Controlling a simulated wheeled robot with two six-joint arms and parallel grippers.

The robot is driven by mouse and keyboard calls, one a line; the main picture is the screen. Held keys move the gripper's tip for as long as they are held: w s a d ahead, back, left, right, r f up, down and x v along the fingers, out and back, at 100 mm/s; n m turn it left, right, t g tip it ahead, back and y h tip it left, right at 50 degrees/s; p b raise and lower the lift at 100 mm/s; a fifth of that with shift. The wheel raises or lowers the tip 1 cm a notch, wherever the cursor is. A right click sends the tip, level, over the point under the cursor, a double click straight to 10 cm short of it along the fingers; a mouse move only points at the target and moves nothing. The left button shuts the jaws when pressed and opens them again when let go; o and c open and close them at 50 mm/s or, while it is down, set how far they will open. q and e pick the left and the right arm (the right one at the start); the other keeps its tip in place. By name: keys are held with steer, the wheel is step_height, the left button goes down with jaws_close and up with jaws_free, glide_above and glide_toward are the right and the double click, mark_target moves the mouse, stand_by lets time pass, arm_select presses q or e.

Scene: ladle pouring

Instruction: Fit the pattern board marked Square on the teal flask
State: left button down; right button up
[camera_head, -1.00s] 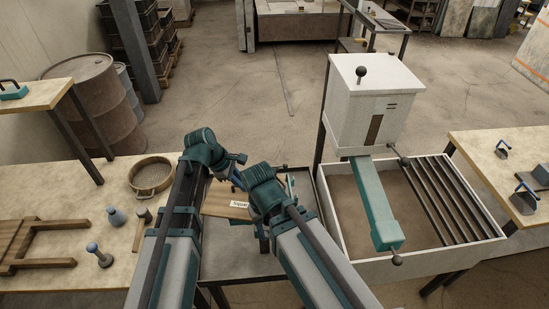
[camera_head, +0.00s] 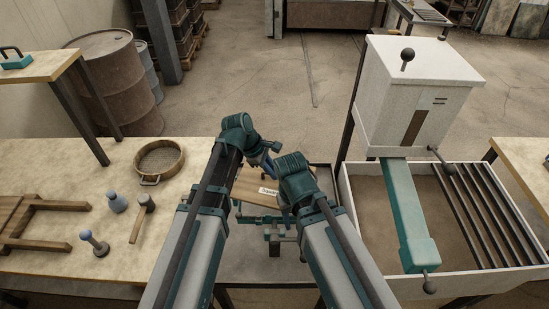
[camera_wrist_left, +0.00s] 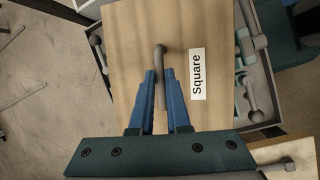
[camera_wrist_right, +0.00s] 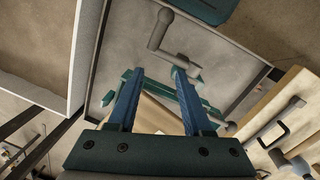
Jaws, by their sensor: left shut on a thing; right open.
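The pattern board (camera_head: 257,188), a wooden plate with a white "Square" label, hangs in my left gripper. It fills much of the left wrist view (camera_wrist_left: 130,40). My left gripper (camera_wrist_left: 160,72) is shut on the grey handle on the board's face. A teal frame that looks like the flask (camera_head: 272,222) shows partly below the board, over the tray; the board hides much of it. Teal bars also show in the right wrist view (camera_wrist_right: 130,76). My right gripper (camera_wrist_right: 157,72) is open and empty, close to the board's edge and a grey crank-shaped handle (camera_wrist_right: 158,30).
A white machine (camera_head: 420,95) with a teal arm stands over a sand bin (camera_head: 348,205) with a bar grate at right. The left bench (camera_head: 60,175) holds a round sieve (camera_head: 158,160), a mallet (camera_head: 143,215), small blue-topped tools and a wooden frame.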

arm_select(q)
step_height(320, 180, up, 7)
steer(key=n+t+p, duration=0.1)
steer(key=n+p, duration=0.2)
steer(key=p, duration=0.2)
steer(key=shift+s+f+p, duration=0.15)
steer(key=shift+f+p, duration=0.05)
steer(key=shift+p, duration=0.1)
arm_select(e)
step_height(320, 180, up, 6)
steer(key=shift+r, duration=0.2)
arm_select(q)
steer(key=shift+d+f, duration=0.1)
steer(key=b, duration=0.6)
glide_above(275, 182)
steer(key=f, duration=0.6)
steer(key=shift+a, duration=0.25)
arm_select(e)
step_height(275, 182, down, 6)
arm_select(q)
steer(key=shift+s+f, duration=0.1)
steer(key=shift+f, duration=0.1)
arm_select(e)
steer(key=shift+f, duration=0.25)
arm_select(q)
steer(key=shift+f+b, duration=0.35)
steer(key=shift+b, duration=0.25)
arm_select(e)
steer(key=shift+f, duration=0.35)
